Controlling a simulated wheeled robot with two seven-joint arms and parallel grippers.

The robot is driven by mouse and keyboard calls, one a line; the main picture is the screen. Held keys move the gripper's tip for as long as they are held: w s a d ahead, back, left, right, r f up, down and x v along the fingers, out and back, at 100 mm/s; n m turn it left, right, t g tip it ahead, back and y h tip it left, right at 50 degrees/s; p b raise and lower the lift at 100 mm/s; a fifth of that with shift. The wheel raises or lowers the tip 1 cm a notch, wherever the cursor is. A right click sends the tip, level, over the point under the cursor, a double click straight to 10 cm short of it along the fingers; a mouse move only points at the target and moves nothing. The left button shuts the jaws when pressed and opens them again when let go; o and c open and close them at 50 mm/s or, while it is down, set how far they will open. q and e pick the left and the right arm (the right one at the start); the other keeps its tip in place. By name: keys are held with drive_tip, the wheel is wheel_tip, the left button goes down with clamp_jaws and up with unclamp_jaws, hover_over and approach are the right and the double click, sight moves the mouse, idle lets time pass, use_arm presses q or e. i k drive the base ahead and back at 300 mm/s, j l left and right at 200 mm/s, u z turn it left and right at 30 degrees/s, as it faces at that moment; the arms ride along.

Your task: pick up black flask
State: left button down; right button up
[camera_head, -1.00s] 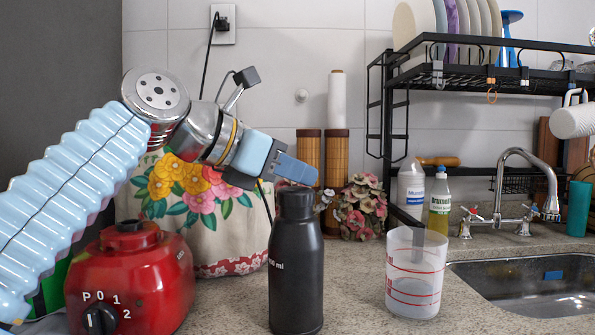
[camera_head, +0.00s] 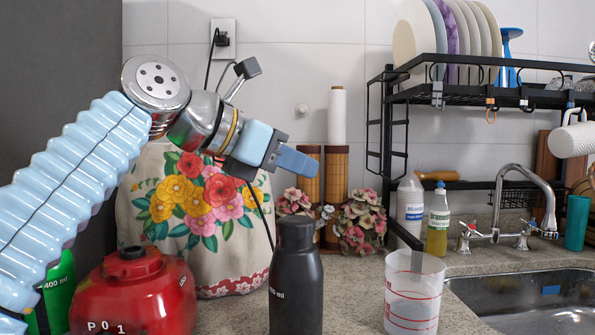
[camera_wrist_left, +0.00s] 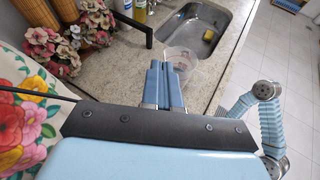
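The black flask (camera_head: 296,285) stands upright on the counter in the head view, its cap towards the top and its base cut off by the frame. My left gripper (camera_head: 297,162) is above the flask, with a gap between its fingers and the cap. The left wrist view shows its two blue fingers (camera_wrist_left: 163,86) close together, with nothing seen between them. The flask cannot be made out in that view. Part of my right arm shows at the right of the wrist view, but its gripper does not.
A clear measuring cup (camera_head: 413,300) stands right, before the sink (camera_head: 530,295). A flowered bag (camera_head: 195,225) and flowers (camera_head: 362,215) are behind. A black rack (camera_head: 455,78) spans the sink.

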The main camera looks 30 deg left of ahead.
sight(296, 283)
drive_tip(key=k, duration=1.5)
